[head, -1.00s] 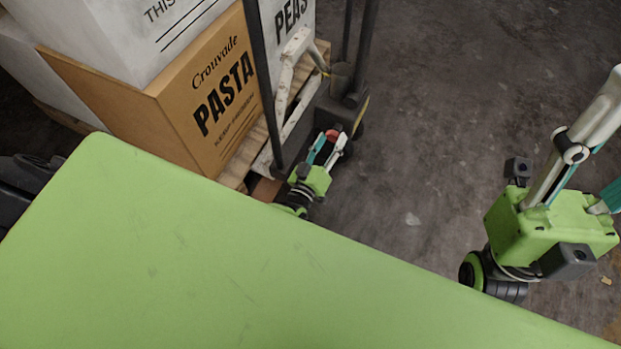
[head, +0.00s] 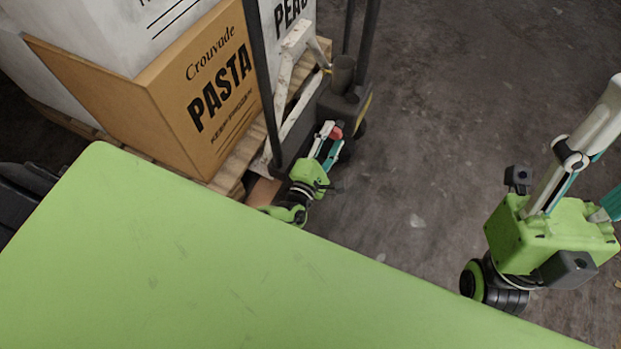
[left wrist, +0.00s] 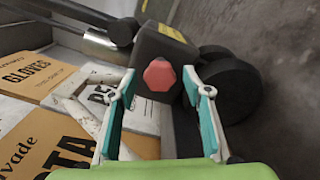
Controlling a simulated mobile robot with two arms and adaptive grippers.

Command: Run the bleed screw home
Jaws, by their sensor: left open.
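The bleed screw has a red, faceted head (left wrist: 160,75) on the dark block of a pallet jack (left wrist: 165,48). In the head view the red head (head: 336,132) shows at the tips of my left gripper (head: 331,136). In the left wrist view the left gripper (left wrist: 159,79) is open, one finger on each side of the screw head, with a small gap on both sides. Whether the tips reach its depth I cannot tell. My right gripper (head: 598,140) is at the right of the head view, away from the jack; its fingertips are out of frame.
A pallet (head: 232,172) with a PASTA carton (head: 190,95) and white boxes stands left of the jack. The jack's dark upright bars (head: 262,80) rise close to my left gripper. A black wheel (left wrist: 230,88) is right of the screw. Concrete floor to the right is clear.

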